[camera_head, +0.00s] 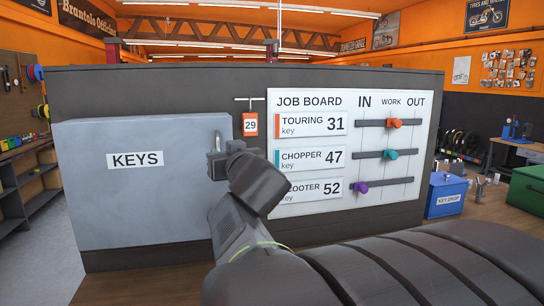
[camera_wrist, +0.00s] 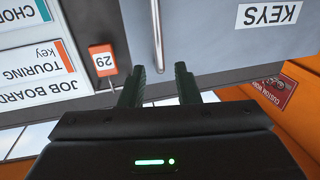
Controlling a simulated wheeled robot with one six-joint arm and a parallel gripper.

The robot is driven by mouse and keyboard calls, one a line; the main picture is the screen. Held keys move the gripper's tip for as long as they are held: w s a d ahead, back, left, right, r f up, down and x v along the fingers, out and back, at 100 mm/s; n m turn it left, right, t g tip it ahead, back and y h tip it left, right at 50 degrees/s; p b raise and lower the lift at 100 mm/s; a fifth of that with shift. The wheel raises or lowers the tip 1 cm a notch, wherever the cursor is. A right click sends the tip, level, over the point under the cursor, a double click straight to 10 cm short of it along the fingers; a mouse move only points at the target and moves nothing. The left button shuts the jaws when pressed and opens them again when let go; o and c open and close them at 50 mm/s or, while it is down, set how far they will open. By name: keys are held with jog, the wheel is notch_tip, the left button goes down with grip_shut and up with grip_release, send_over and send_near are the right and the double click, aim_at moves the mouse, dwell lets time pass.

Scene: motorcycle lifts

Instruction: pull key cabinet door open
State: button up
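The key cabinet door (camera_head: 140,215) is a flat grey panel labelled KEYS, and it looks shut. Its upright bar handle (camera_head: 217,141) is near the right edge, and my gripper (camera_head: 217,164) is in front of it, hiding the lower part. The wrist view is upside down. There the door (camera_wrist: 225,45) fills the upper right, and the handle (camera_wrist: 158,40) runs toward the space between the two dark fingertips of my gripper (camera_wrist: 160,76). The fingers are apart, with a visible gap on each side of the handle's end. I cannot tell whether they touch it.
An orange tag marked 29 (camera_head: 250,124) hangs from a hook just right of the door. The white job board (camera_head: 310,199) with coloured sliders is farther right. A blue key-drop box (camera_head: 445,197) and a green box (camera_head: 526,188) stand at the right. Left of the cabinet is open floor.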

aim_at(219, 147)
jog(key=b+x, duration=0.2)
jog(key=x, duration=0.5)
jog(key=shift+w+r, duration=0.1)
jog(key=shift+w, duration=0.15)
jog(key=shift+a, duration=0.1)
grip_shut()
